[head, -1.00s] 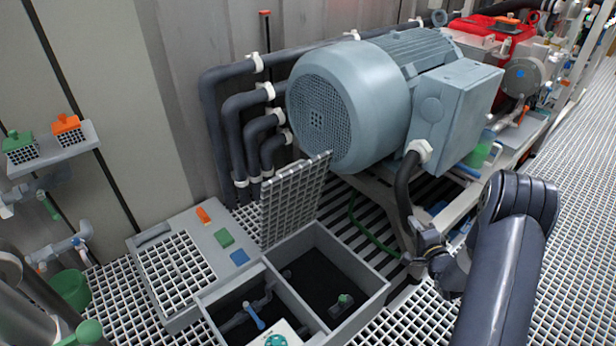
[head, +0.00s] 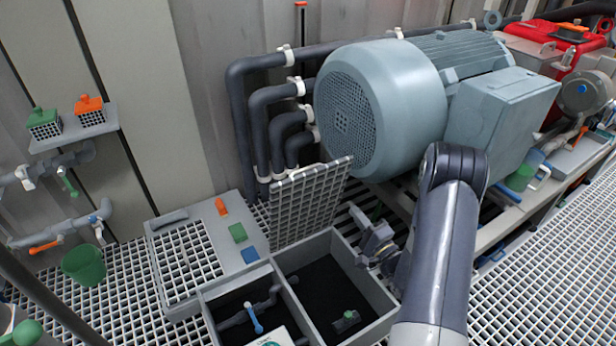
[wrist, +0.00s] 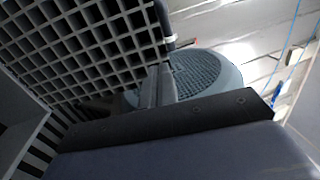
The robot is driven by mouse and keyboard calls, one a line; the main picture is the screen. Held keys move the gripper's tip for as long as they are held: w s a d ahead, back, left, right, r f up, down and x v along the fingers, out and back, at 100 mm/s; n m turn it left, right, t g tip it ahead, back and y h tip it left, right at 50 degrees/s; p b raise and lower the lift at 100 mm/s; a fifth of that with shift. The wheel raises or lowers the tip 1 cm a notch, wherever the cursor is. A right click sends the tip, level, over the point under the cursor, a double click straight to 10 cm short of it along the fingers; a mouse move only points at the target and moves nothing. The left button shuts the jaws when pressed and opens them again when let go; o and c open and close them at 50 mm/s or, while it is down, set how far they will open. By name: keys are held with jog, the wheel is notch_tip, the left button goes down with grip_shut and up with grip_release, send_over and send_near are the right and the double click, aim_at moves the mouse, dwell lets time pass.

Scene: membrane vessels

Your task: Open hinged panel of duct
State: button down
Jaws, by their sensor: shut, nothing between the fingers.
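The hinged panel (head: 308,203), a grey grating, stands raised and slightly tilted at the back edge of the grey duct box (head: 372,287). The duct's dark compartments below it are uncovered. My gripper (head: 362,238) is just right of the panel, above the duct's right rim, with the motor behind. In the wrist view, the panel (wrist: 80,45) fills the upper left. My gripper's fingers (wrist: 158,85) are together there with nothing visible between them, close to the panel's edge. I cannot tell whether they touch it.
A large blue-grey motor (head: 385,105) stands behind and right of the duct. Dark pipes (head: 262,125) run up the wall behind the panel. A second grated cover (head: 187,262) lies flat at left. Open grated floor (head: 540,270) is at right.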

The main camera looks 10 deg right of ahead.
aim_at(320, 167)
jog(key=b+x, duration=0.2)
jog(key=x, duration=1.2)
jog(key=shift+a+b, duration=0.15)
jog(key=shift+b, duration=0.15)
jog(key=b+x, duration=0.1)
jog(key=x, duration=0.6)
jog(key=shift+w+a, duration=0.2)
jog(key=shift+w, duration=0.15)
jog(key=shift+s+f, duration=0.1)
